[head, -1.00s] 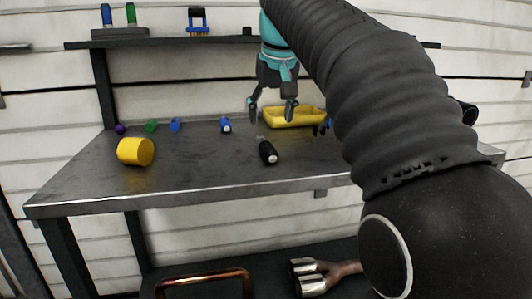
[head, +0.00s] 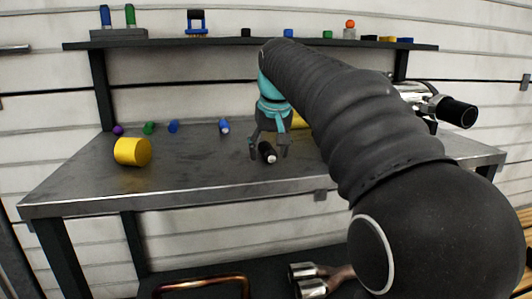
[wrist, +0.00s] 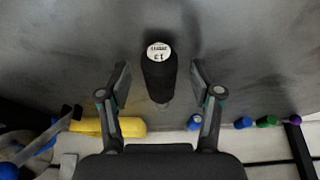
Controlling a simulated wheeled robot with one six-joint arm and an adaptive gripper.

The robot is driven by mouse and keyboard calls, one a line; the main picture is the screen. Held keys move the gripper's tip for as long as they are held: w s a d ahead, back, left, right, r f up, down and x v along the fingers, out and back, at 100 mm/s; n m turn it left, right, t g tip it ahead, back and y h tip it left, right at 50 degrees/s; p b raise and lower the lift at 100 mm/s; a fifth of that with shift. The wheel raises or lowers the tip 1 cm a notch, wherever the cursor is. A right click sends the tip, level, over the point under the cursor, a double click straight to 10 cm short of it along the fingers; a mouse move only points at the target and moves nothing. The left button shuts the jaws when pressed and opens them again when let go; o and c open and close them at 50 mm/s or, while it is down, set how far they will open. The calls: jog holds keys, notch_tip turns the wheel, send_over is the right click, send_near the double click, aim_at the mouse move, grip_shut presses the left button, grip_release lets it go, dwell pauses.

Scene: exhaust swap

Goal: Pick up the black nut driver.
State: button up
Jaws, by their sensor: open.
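The black nut driver (wrist: 159,75) lies on the metal table, its white labelled end cap facing the wrist camera. In the wrist view it sits between the two open fingers of my gripper (wrist: 159,82), with a gap on each side. In the head view my gripper (head: 268,152) is low over the table, with the nut driver (head: 268,155) showing between its fingers. The fingers do not appear to touch it. The nut driver's far shaft end is partly hidden.
A blue-handled tool (head: 224,127) and small blue, green and purple pieces lie along the back. A shelf (head: 240,43) runs above.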

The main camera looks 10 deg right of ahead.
grip_shut()
jog(key=shift+r, duration=0.1)
